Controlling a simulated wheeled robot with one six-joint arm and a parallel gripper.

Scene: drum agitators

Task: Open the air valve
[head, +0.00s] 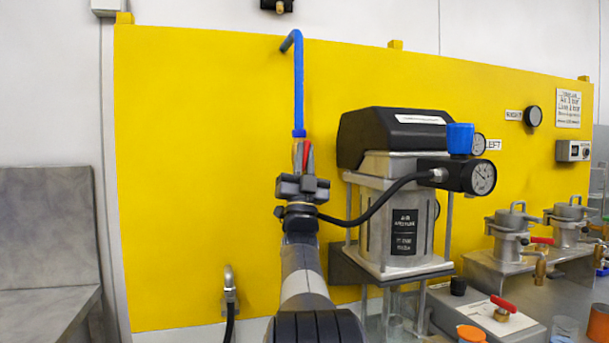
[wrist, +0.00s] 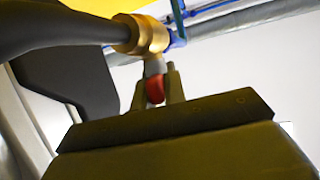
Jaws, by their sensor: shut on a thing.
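The air valve is hidden behind my gripper in the head view; in the wrist view its brass body (wrist: 150,36) shows at the top, with a black hose joined on its left. A blue air pipe (head: 298,90) comes down the yellow panel to just above my gripper. My gripper (head: 302,150) is upright in front of the panel. Its fingers are shut on the valve's red handle (head: 309,156), which also shows between the fingertips in the wrist view (wrist: 155,90), just below the brass body. The exact handle angle is hard to tell.
The black hose (head: 375,208) curves right to a regulator with a blue knob (head: 460,138) on the air agitator motor (head: 395,215). Small valves with red handles (head: 503,304) stand lower right. The yellow panel (head: 190,170) is bare to the left, above a tap (head: 230,290).

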